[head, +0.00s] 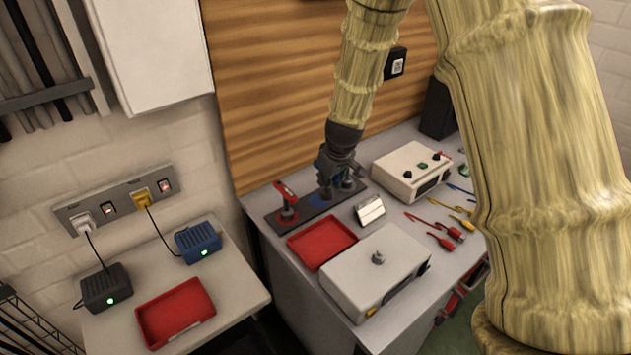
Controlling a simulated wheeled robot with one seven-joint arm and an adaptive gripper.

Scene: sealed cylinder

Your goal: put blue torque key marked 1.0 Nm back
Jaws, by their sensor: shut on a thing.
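My gripper (338,180) is at the far side of the workbench, low over the right part of a dark holder plate (262,223). It is shut on the blue torque key (344,172), of which only a little blue shows between the dark fingers. The key's lower end and its 1.0 Nm marking cannot be made out, nor whether it touches the plate. A red key (286,199) stands upright at the plate's left end.
In front of the plate are a red tray (318,242), a small white sign (370,211) and a large grey box (370,270). A white instrument (408,168) stands right of my gripper. Red and yellow leads (445,225) lie further right. A wooden panel (280,90) rises behind.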

